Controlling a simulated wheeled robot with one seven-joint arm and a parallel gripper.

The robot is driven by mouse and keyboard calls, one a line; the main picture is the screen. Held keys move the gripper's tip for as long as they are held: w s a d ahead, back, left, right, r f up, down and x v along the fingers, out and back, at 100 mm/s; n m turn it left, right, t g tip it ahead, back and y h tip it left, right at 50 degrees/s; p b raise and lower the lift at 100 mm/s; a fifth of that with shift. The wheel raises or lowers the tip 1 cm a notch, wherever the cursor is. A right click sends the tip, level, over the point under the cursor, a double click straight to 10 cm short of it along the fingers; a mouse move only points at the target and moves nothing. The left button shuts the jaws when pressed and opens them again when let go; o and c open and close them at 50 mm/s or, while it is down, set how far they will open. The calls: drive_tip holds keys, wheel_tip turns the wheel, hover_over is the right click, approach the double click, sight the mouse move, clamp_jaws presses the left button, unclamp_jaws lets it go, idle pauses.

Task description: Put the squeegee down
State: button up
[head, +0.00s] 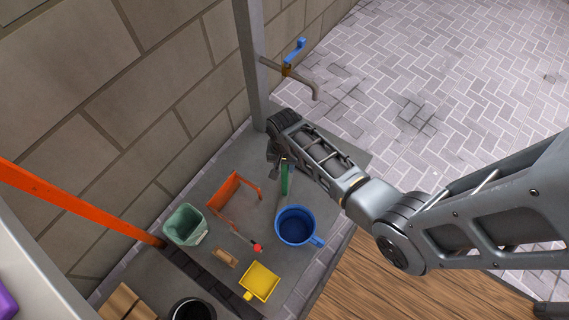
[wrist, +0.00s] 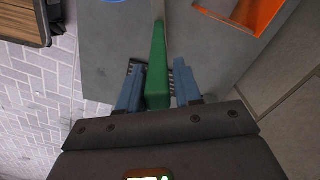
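The squeegee (head: 284,179) shows as a green handle with a pale, thin part at its far end. In the wrist view its green handle (wrist: 158,68) stands between the two blue fingers of my gripper (wrist: 159,84). A narrow gap shows between the handle and each finger, so my gripper looks open around it. In the head view my gripper (head: 281,163) is over the grey slab (head: 322,187), partly hidden by my arm. I cannot tell whether the squeegee touches the slab.
A tap (head: 300,79) on a post rises behind my gripper. Brick wall borders the left.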

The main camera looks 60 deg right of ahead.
drive_tip(key=o, duration=0.3)
wheel_tip(320, 180, up, 12)
drive_tip(key=p, duration=0.4)
drive_tip(key=shift+r, duration=0.15)
